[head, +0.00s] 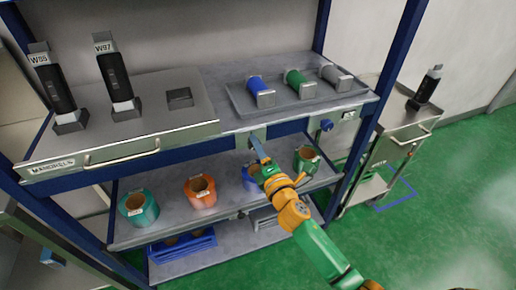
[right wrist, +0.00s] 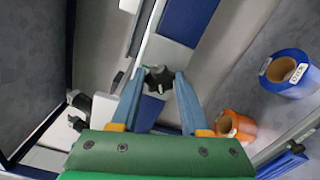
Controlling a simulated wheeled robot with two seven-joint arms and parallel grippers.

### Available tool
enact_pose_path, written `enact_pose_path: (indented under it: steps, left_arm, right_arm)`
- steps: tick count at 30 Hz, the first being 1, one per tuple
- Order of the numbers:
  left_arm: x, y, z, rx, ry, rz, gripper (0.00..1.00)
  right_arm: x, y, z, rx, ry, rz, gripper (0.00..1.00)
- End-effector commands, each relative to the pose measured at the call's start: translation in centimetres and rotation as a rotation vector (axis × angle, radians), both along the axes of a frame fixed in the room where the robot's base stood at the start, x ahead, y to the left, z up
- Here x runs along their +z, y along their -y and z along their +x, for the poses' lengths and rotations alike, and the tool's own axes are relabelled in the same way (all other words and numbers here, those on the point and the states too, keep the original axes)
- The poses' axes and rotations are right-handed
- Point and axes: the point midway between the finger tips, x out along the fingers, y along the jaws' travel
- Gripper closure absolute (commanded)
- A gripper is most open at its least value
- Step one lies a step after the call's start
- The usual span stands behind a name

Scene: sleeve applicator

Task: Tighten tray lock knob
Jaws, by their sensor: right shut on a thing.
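The black lobed tray lock knob (right wrist: 158,78) sits between the fingertips of my right gripper (right wrist: 160,76) in the right wrist view. The blue fingers touch it from both sides and are shut on it. In the head view my right gripper (head: 256,143) reaches up to the front edge of the upper shelf, below the grey tray (head: 238,101), and the knob is hidden there. My left gripper is not in view.
The tray holds blue (head: 258,88), green (head: 297,80) and grey (head: 333,74) rollers. A metal drawer unit (head: 180,123) with upright black tools stands at left. A cart (head: 400,125) stands at right.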

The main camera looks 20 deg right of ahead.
Motion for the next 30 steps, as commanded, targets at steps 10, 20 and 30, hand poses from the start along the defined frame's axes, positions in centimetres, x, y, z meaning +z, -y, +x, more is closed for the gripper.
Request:
enact_pose_path:
  steps: [10,20,30]
  left_arm:
    - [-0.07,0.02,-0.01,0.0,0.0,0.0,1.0]
    - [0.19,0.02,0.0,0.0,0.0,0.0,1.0]
    - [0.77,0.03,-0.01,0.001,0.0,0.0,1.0]
  right_arm:
    - [-0.26,-0.03,-0.03,-0.001,-0.015,0.327,1.0]
    - [-0.37,-0.04,-0.04,-0.001,-0.026,0.64,1.0]
    - [-0.43,-0.07,-0.03,-0.003,-0.037,0.961,1.0]
